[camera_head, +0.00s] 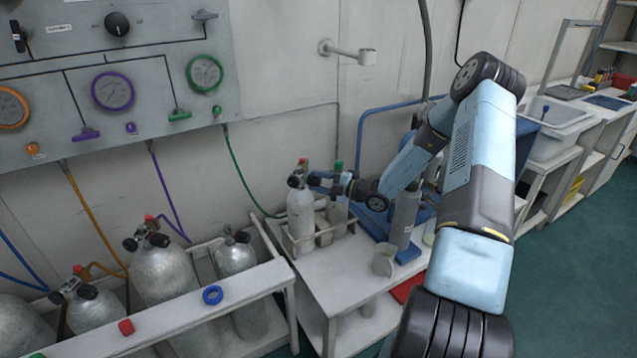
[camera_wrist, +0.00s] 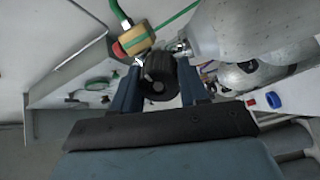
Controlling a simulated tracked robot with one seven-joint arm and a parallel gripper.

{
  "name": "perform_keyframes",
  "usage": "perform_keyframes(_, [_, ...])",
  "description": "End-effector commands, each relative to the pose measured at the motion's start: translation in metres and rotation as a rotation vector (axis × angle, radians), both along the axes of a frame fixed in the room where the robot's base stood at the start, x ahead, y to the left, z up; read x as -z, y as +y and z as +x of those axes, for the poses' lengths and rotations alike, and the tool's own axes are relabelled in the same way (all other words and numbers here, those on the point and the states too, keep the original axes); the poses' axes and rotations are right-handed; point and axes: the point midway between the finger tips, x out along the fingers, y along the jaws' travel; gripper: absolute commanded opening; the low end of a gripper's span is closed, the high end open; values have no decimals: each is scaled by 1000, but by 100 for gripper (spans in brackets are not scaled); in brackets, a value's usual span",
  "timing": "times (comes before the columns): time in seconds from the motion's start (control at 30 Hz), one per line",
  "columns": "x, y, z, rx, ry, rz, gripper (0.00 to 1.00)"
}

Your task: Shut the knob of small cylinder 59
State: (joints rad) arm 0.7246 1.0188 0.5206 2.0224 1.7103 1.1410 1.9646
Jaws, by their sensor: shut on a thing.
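A small grey cylinder (camera_head: 301,215) stands in a rack on the white bench, in the middle of the head view. My gripper (camera_head: 308,180) is at its valve, reaching in from the right. In the wrist view my gripper (camera_wrist: 157,92) has its two fingers on either side of a black ribbed knob (camera_wrist: 158,70), and is shut on it. The cylinder's pale body (camera_wrist: 250,30) shows at the upper right there. A yellow fitting with a red button (camera_wrist: 130,42) and a green hose sits beside the knob. I cannot read a number on the cylinder.
A second small cylinder (camera_head: 337,215) stands close by in the rack, and a grey cylinder (camera_head: 403,220) stands to the right. A cup (camera_head: 384,260) is on the bench (camera_head: 340,285). Large cylinders (camera_head: 165,275) stand at the left below the gauge panel (camera_head: 150,60).

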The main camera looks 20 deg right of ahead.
Motion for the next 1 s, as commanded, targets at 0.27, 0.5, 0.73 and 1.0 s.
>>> perform_keyframes(0.27, [4,-1,-1,2,118,68,13])
perform_keyframes(0.5, [4,-1,-1,2,157,93,13])
perform_keyframes(0.73, [5,-1,-1,2,164,96,13])
perform_keyframes(1.0, [4,-1,-1,2,163,96,51])
